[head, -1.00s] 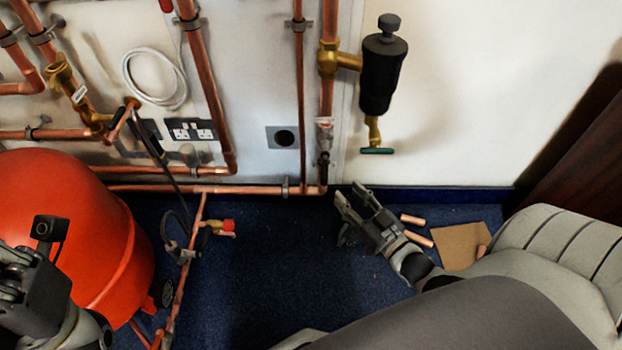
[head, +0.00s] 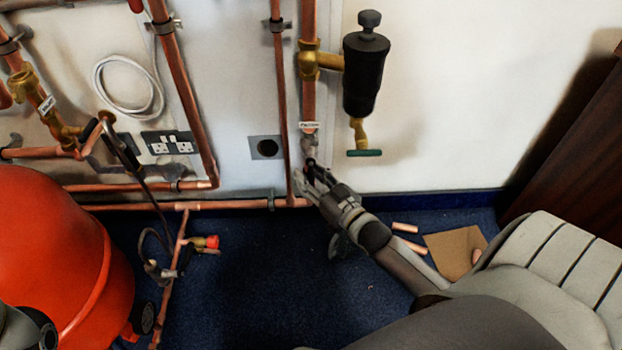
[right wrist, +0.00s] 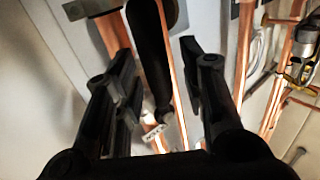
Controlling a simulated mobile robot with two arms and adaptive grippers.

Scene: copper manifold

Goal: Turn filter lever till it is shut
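The filter lever sits on a valve (head: 308,146) on the vertical copper pipe, under a small white tag (head: 309,126). Its dark handle is mostly hidden by my right gripper (head: 312,183) in the head view. In the right wrist view the long black handle (right wrist: 150,60) lies between the two fingers of my right gripper (right wrist: 158,80), with gaps on both sides. The fingers are open, and I see no clear contact. The handle runs roughly along the pipe. My left gripper is out of the head view; only a bit of my left arm shows at bottom left.
A black filter canister (head: 365,75) with a green-handled drain (head: 364,153) hangs right of the pipe. A thin copper pipe (head: 281,100) runs close on the left. A red tank (head: 55,260) stands at left. Copper offcuts and cardboard (head: 455,250) lie on the blue floor.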

